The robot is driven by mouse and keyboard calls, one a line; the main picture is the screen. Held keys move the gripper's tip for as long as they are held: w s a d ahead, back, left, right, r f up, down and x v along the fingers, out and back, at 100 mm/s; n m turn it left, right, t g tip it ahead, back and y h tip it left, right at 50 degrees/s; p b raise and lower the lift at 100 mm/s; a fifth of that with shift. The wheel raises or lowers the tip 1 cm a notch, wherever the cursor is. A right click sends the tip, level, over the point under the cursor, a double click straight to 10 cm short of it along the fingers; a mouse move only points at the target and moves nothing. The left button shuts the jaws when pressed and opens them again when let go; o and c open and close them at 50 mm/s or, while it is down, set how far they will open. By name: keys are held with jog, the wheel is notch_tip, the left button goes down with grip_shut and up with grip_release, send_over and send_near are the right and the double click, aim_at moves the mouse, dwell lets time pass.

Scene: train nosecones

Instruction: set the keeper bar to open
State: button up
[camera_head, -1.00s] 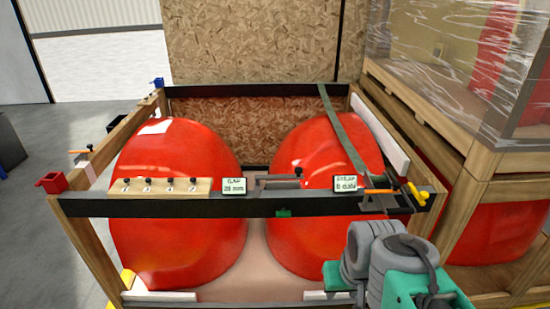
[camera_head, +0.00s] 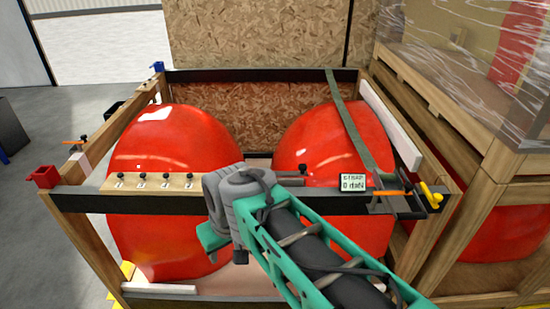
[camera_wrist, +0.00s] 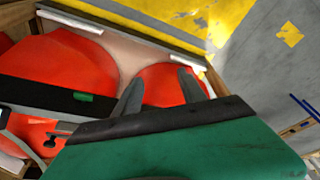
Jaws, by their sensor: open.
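A grey bar with a dark knob (camera_head: 303,169) sits on the middle of the black front rail (camera_head: 85,201). I take it for the keeper bar, but my arm hides most of it in the head view. In the wrist view, a small grey bar with a knob (camera_wrist: 60,134) shows at the lower left, partly cut off by my gripper's body. Its setting cannot be read. My gripper (camera_wrist: 159,84) is open, its two fingers apart with nothing between them. It points down at the front of the crate, and its fingertips are hidden in the head view.
Two red nosecones (camera_head: 170,150) (camera_head: 335,140) fill the wooden crate. A strap (camera_head: 347,120) runs over the right one to an orange-handled tensioner (camera_head: 390,194), beside a display reading 0 daN (camera_head: 353,182). A pegged wooden block (camera_head: 150,182) stands on the rail's left. A wrapped crate (camera_head: 470,90) stands right.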

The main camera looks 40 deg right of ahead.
jog(key=w+d+r+p, duration=0.2)
jog(key=w+d+r, duration=0.4)
jog(key=w+d, duration=0.3)
jog(key=n+t+p, duration=0.1)
jog(key=n+p, duration=0.1)
jog(key=p, duration=0.1)
send_near(304, 166)
jog(key=shift+y, duration=0.3)
jog(key=x, duration=0.7)
jog(key=shift+w+d+f, duration=0.1)
jog(key=shift+f, duration=0.05)
jog(key=shift+w+f, duration=0.15)
jog(key=shift+f, duration=0.3)
grip_shut()
